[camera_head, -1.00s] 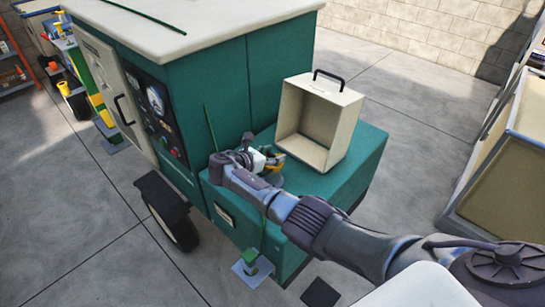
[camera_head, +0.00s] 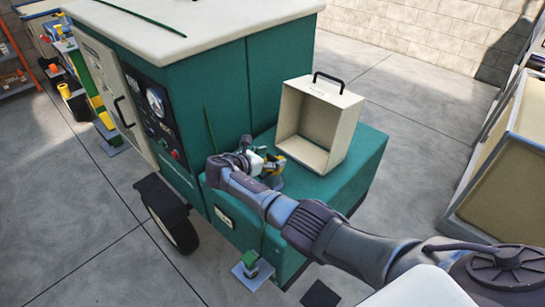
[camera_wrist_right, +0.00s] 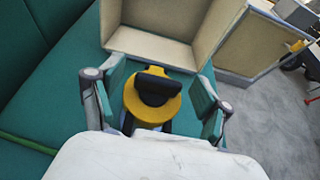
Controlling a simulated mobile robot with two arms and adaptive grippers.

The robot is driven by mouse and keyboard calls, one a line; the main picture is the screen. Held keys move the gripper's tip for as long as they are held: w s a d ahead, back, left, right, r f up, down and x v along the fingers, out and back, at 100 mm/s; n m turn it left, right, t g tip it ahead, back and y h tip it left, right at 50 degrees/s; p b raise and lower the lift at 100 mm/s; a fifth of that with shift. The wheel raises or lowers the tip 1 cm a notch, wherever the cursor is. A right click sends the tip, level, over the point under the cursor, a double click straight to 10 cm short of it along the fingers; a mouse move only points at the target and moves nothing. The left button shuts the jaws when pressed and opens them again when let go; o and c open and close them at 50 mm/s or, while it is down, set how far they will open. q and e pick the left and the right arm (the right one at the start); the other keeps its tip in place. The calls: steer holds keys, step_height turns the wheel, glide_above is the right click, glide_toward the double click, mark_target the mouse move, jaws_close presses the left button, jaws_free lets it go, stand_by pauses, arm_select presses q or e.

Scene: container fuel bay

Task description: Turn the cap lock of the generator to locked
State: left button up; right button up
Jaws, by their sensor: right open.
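The generator (camera_head: 215,85) is a green cabinet with a cream top, and a lower green step (camera_head: 355,165) at its right end. On the step, the fuel cap shows in the right wrist view as a yellow disc (camera_wrist_right: 153,118) with a black lock piece (camera_wrist_right: 157,87) on it. In the head view a bit of yellow (camera_head: 272,165) shows past the gripper. My right gripper (camera_wrist_right: 153,100) is open, with one finger on each side of the cap and visible gaps to it. In the head view the right gripper (camera_head: 262,163) is over the step. My left gripper is out of view.
An open beige box (camera_head: 322,125) with a black handle stands on the step just behind the cap. A control panel (camera_head: 152,110) is on the generator's left face. A wheel (camera_head: 172,220) stands below. Grey floor is clear at the lower left.

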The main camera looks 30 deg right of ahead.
steer(key=v, duration=1.1)
steer(key=shift+s+a, duration=0.1)
